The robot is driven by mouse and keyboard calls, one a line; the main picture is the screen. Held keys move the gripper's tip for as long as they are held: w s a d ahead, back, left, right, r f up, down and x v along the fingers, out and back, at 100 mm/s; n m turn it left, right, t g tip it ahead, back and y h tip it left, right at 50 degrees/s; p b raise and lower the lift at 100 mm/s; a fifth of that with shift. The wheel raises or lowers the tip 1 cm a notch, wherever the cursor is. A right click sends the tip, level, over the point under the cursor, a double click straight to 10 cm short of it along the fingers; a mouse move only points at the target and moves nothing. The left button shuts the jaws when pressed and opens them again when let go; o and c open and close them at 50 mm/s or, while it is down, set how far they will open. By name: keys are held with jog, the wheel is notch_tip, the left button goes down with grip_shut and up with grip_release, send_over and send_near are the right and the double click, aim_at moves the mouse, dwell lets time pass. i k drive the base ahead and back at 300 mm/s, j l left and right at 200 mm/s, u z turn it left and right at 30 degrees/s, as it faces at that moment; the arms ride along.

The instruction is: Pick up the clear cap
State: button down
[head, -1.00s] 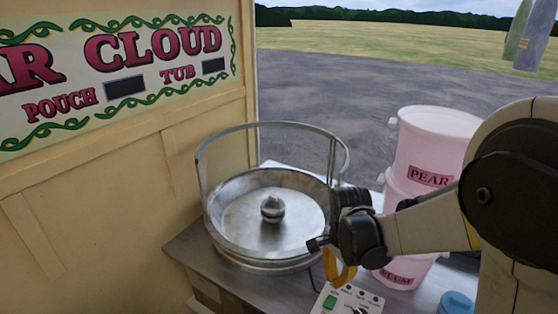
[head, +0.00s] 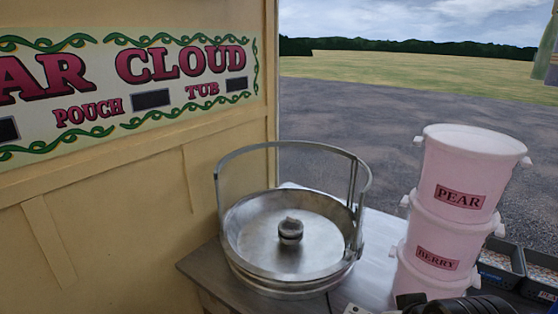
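I cannot make out a clear cap in the head view. A dark, ribbed part of my arm's end (head: 462,306) shows at the bottom edge, right of centre, in front of the stacked pink tubs. The frame cuts it off, and the fingers cannot be made out, so whether my gripper is open or holds anything is hidden.
A round metal pan (head: 262,262) with a raised guard hoop and a central knob stands on the grey counter (head: 372,262). Pink tubs labelled PEAR (head: 466,175) and BERRY (head: 440,235) are stacked to its right. Dark crates (head: 545,272) are at far right. A signed wall (head: 120,200) bounds the left.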

aim_at(288, 225)
jog(key=i+j+z, duration=0.15)
jog(key=j+z, duration=0.15)
jog(key=i+j+z, duration=0.15)
jog(key=j+z, duration=0.15)
jog(key=i+j+z, duration=0.1)
jog(key=j+z, duration=0.25)
